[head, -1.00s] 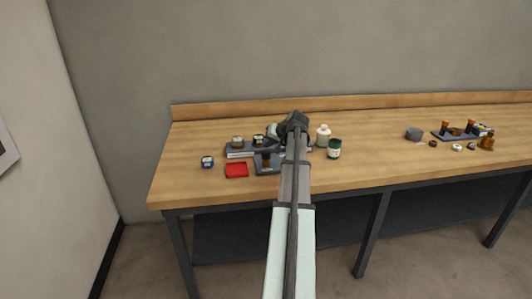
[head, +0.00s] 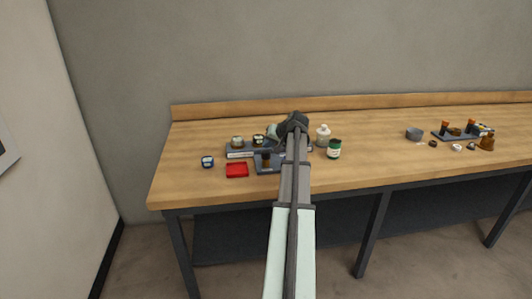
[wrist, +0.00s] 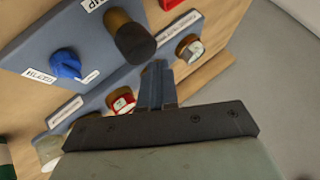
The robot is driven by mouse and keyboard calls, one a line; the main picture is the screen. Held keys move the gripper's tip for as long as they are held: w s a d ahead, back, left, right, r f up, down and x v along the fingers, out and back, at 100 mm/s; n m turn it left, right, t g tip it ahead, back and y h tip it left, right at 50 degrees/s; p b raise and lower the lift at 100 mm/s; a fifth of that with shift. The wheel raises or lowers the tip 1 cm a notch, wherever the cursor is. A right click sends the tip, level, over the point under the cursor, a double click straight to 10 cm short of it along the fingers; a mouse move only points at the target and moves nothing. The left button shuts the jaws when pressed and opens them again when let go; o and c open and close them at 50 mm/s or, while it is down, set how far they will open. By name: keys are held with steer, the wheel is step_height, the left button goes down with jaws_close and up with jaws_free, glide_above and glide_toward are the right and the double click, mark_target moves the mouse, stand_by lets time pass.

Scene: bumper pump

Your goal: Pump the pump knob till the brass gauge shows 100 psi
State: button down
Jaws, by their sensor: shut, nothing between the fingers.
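The pump knob is a dark cylinder on a brown collar (wrist: 133,38), standing on a blue-grey panel in the wrist view. It also shows as a dark post (head: 266,158) in the head view. The brass gauge (wrist: 188,47) has a brass rim and a pale face; its reading is too small to tell. In the head view it appears to be the leftmost gauge (head: 237,141) on the rear strip. My gripper (wrist: 158,75) is shut and empty, its fingertips beside the pump knob with a small apparent gap. In the head view my arm hides part of the panel.
A blue release knob (wrist: 66,62) shares the panel. A red gauge (wrist: 120,100) stands on the rear strip. A red tray (head: 237,170), a small blue item (head: 207,161), a white bottle (head: 323,135) and a green jar (head: 334,149) stand nearby. The bench between jar and grey container (head: 414,134) is clear.

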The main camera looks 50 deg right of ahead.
mark_target(268, 152)
steer(key=shift+f, duration=1.4)
stand_by(1.4)
steer(key=shift+r, duration=1.45)
steer(key=shift+r, duration=0.1)
steer(key=shift+r, duration=2.45)
steer(key=shift+w, duration=0.1)
